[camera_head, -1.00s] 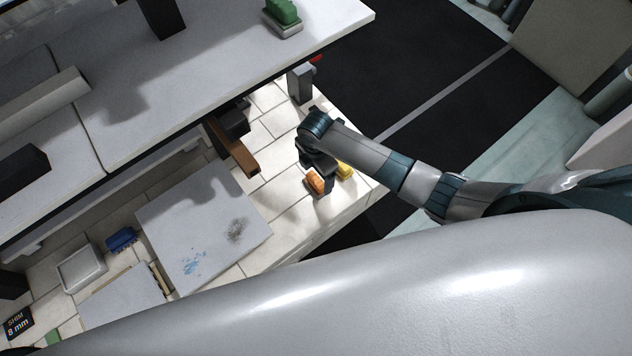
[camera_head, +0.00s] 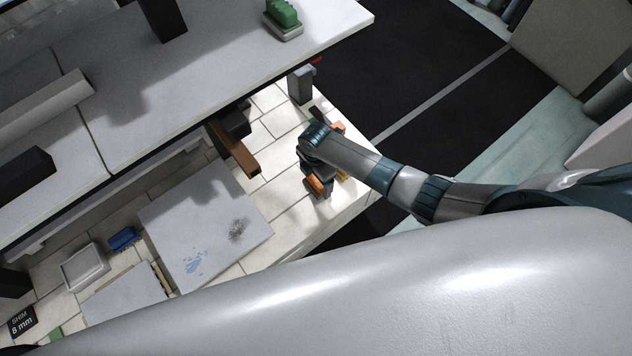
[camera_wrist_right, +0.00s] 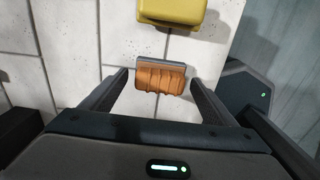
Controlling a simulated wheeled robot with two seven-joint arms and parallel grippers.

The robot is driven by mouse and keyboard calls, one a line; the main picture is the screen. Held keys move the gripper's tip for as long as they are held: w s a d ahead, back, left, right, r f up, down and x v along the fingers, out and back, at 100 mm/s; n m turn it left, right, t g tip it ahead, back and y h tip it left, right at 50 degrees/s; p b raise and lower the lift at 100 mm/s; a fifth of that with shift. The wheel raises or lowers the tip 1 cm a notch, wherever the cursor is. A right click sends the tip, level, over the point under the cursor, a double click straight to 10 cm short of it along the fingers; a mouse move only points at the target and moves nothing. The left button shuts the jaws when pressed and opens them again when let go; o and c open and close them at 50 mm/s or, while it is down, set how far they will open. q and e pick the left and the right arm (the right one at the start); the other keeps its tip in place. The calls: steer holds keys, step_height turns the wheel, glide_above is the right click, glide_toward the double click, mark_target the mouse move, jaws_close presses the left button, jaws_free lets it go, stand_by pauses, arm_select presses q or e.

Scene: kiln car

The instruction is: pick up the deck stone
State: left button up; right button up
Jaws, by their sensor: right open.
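A small block with a ribbed orange top and a grey base (camera_wrist_right: 160,78), which I take to be the deck stone, rests on the pale brick deck. It shows in the head view (camera_head: 315,185), partly hidden by my gripper. My right gripper (camera_wrist_right: 161,82) is open, with one finger on each side of the block in the wrist view; I cannot tell whether they touch it. In the head view my right gripper (camera_head: 320,180) reaches down at the deck's right end. My left gripper is not in view.
A yellow block (camera_wrist_right: 172,12) lies just beyond the orange one. The upper grey shelf (camera_head: 240,65) overhangs the deck. A grey slab (camera_head: 195,215) and a blue block (camera_head: 123,238) lie left.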

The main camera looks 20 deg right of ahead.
steer(key=shift+f, duration=0.35)
steer(key=c, duration=1.1)
steer(key=shift+r, duration=0.1)
steer(key=shift+w+r, duration=0.1)
steer(key=shift+r, duration=0.55)
steer(key=r, duration=0.2)
steer(key=b, duration=0.1)
steer(key=shift+s+d+r, duration=0.3)
steer(key=shift+r, duration=0.1)
steer(key=s+d+r+b, duration=0.2)
steer(key=s+d+r, duration=0.4)
steer(key=s+d, duration=0.1)
steer(key=shift+s+d+r, duration=0.3)
steer(key=shift+s+r, duration=0.1)
steer(key=shift+s, duration=0.05)
